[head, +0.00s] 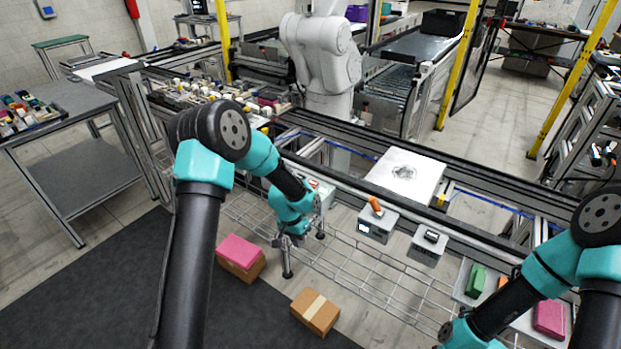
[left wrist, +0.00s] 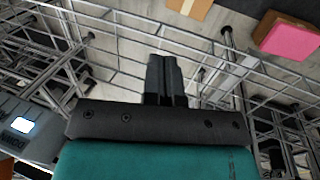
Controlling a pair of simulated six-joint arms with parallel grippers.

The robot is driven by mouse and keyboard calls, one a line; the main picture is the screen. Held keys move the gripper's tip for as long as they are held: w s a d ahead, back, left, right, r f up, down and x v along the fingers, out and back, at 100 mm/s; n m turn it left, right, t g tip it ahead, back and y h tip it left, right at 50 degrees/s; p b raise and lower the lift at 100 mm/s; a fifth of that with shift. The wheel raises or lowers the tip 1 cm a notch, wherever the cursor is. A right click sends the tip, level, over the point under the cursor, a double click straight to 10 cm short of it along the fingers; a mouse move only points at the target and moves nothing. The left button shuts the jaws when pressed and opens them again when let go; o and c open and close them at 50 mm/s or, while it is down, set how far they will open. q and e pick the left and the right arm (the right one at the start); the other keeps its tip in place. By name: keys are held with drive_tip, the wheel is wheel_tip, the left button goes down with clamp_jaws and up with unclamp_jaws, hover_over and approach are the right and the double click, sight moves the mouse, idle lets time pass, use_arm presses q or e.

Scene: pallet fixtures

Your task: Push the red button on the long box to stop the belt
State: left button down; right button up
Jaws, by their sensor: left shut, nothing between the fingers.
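A pale grey box (head: 326,194) is fixed at the near rail of the conveyor frame in the head view, mostly hidden behind my left wrist. A small red spot (head: 313,184) shows on its top; I cannot tell for sure that it is the button. My left gripper (head: 284,243) hangs below and in front of this box, over the wire tray. Its fingers are shut and empty in the left wrist view (left wrist: 164,80), and touch nothing visible there. My right arm's wrist is at the lower right of the head view; its fingers are out of frame.
Two small grey devices, one with an orange knob (head: 376,206) and one with a black switch (head: 431,237), sit along the rail. A white plate (head: 405,174) lies on the conveyor. A pink block (head: 239,250) and a cardboard box (head: 315,311) lie low in front.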

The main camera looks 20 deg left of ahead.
use_arm(q)
drive_tip(key=w+a+r+m+y, duration=0.1)
drive_tip(key=w+a+r, duration=0.1)
drive_tip(key=w+r, duration=0.5)
wheel_tip(320, 180, up, 21)
drive_tip(key=t+y, duration=0.1)
drive_tip(key=y, duration=0.1)
hover_over(312, 183)
drive_tip(key=shift+n, duration=0.4)
wheel_tip(312, 183, down, 14)
